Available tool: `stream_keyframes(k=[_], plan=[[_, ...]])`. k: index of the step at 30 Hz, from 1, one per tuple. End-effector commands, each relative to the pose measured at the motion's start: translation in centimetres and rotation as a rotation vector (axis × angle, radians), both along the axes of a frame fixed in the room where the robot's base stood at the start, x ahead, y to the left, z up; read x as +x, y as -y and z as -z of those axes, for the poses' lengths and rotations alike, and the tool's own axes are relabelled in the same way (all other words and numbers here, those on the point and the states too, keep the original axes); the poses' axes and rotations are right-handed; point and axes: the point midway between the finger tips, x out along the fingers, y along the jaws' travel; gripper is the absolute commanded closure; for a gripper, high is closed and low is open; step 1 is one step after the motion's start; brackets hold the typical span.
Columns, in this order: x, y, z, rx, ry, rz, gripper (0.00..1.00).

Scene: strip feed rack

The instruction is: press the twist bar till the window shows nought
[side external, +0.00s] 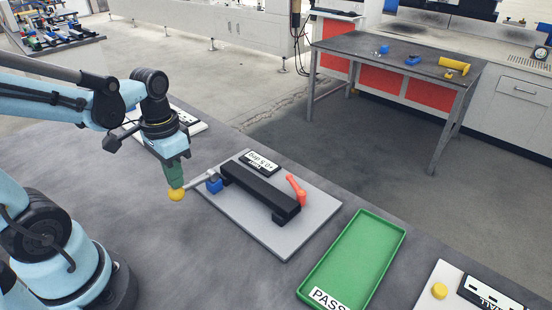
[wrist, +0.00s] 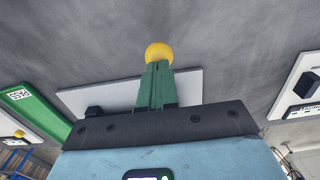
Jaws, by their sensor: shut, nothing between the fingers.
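The twist bar (side external: 198,182) is a silver rod running from a blue hub (side external: 214,184) to a yellow ball end (side external: 176,195). The hub sits at the left end of a black block (side external: 258,192) on a grey plate (side external: 285,238). The small window (side external: 260,162) behind the block shows upside-down text, seemingly +0.5 deg. My gripper (side external: 175,184) points down with green fingers shut and empty. Its tips are at the top of the yellow ball, seemingly touching. In the wrist view the ball (wrist: 158,51) lies just beyond the fingertips (wrist: 156,65); the rod is hidden there.
A red lever (side external: 296,190) stands at the block's right end. A green tray (side external: 311,273) marked PASS lies to the right. Beyond it is a white panel with a yellow button (side external: 439,291). Another white panel (side external: 192,121) lies behind my gripper. The grey bench between plate and tray is clear.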

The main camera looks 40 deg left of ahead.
Motion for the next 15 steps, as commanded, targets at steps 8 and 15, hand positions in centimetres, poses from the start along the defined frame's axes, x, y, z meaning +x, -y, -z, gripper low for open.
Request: stream_keyframes(k=[8,15], plan=[[-0.1,0.0,-1.3,0.000,-0.001,0.000,1.00],[0.0,0.0,-2.4,0.000,-0.001,0.000,1.00]])
